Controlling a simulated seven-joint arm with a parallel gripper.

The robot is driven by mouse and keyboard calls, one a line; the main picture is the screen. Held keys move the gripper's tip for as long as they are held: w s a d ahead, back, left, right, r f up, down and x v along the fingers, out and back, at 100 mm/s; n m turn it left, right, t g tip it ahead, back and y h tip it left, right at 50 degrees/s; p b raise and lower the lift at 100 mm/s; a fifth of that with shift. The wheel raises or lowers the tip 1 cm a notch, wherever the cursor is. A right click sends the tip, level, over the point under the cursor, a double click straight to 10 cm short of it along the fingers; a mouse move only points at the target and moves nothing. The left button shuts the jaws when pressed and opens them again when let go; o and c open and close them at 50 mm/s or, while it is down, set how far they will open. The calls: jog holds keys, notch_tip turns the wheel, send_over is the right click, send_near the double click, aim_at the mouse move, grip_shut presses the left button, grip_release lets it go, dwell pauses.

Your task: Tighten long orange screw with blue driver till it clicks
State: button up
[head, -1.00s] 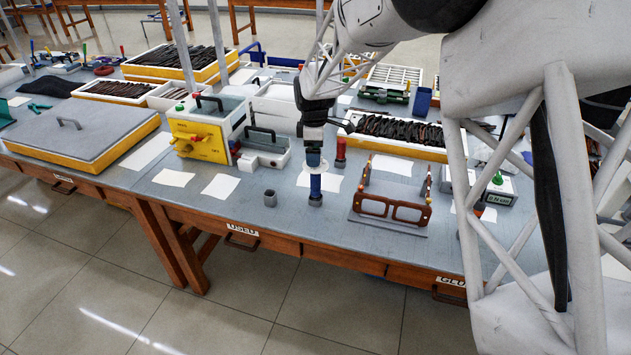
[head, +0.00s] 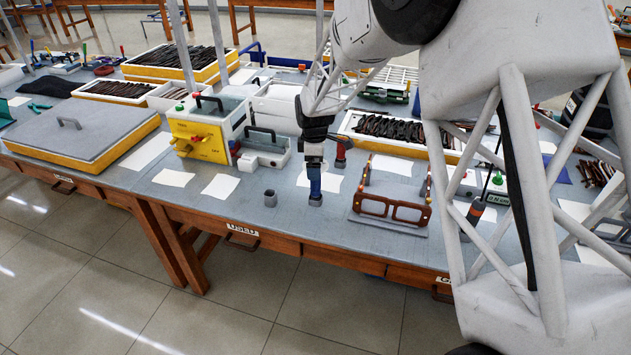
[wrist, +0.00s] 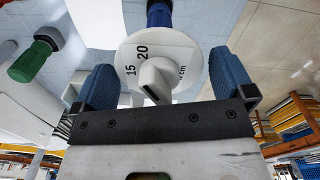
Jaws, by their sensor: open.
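The blue driver (head: 315,188) stands upright in a small dark holder near the table's front edge. My gripper (head: 314,165) is directly above it, pointing down around its top end. In the wrist view, my gripper's blue fingers (wrist: 165,78) are apart on either side of the driver's white numbered disc (wrist: 140,55) and white pointer-shaped cap. The blue handle (wrist: 158,14) shows beyond the disc. The brown eyeglass frame (head: 393,208) sits on a grey stand to the right, with small orange parts at its upright temples. I cannot tell which orange part is the long screw.
An empty grey holder (head: 270,198) is left of the blue driver. A red driver (head: 341,152) stands behind it. An orange-and-dark driver (head: 474,212) and a white box with a display (head: 495,193) are right of the frame. A yellow-fronted box (head: 198,138) stands left.

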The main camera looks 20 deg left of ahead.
jog(key=shift+c, duration=0.3)
jog(key=c, duration=1.2)
jog(key=shift+r, duration=0.15)
jog(key=shift+r, duration=0.75)
notch_tip(320, 180, up, 2)
jog(key=shift+r, duration=0.1)
jog(key=s+d, duration=0.2)
jog(key=s, duration=0.2)
jog(key=s+d, duration=0.3)
jog(key=s, duration=0.2)
jog(key=s+d+r, duration=0.1)
jog(key=s+d, duration=0.2)
jog(key=s, duration=0.1)
jog(key=shift+s, duration=0.35)
jog(key=shift+d, duration=0.1)
